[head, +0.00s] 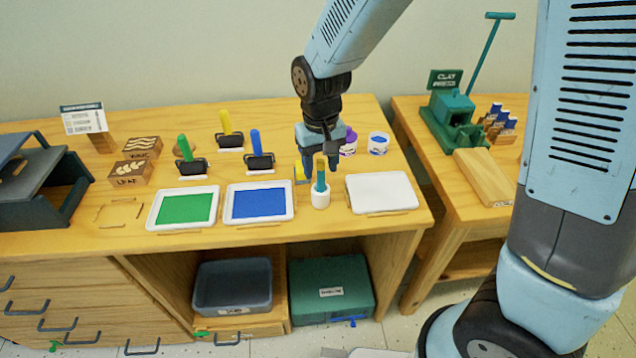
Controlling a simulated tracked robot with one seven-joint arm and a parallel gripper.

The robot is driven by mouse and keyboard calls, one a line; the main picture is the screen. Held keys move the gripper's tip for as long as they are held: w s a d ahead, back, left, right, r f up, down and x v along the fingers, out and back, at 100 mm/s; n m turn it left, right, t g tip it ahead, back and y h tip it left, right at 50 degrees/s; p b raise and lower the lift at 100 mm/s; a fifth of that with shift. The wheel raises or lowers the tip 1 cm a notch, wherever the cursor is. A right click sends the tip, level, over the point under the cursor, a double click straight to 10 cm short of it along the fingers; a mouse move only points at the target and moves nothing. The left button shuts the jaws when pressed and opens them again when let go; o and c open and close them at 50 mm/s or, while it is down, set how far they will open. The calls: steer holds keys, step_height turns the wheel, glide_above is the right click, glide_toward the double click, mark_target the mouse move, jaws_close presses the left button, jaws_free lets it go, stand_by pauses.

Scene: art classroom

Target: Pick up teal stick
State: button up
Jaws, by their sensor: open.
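The teal stick (321,181) stands upright in a small white cup (320,199) on the wooden table. A tan piece shows just above its teal part. My gripper (319,160) points down over the cup, with its fingers near the stick's upper end. The jaws are open. Whether the stick's top lies between the fingers or just in front of them cannot be told from this angle.
A white tray (382,209) is right of the cup, and a blue-filled tray (288,208) and a green-filled tray (154,213) are left. A purple-labelled jar (349,150) stands close behind my gripper. Rollers (259,162) stand behind the trays. The table's front edge is near.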

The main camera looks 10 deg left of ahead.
mark_target(321, 178)
steer(key=shift+w+f, duration=0.15)
steer(key=shift+f, duration=1.15)
steer(key=shift+w+f, duration=0.1)
steer(key=shift+f, duration=1.2)
jaws_close()
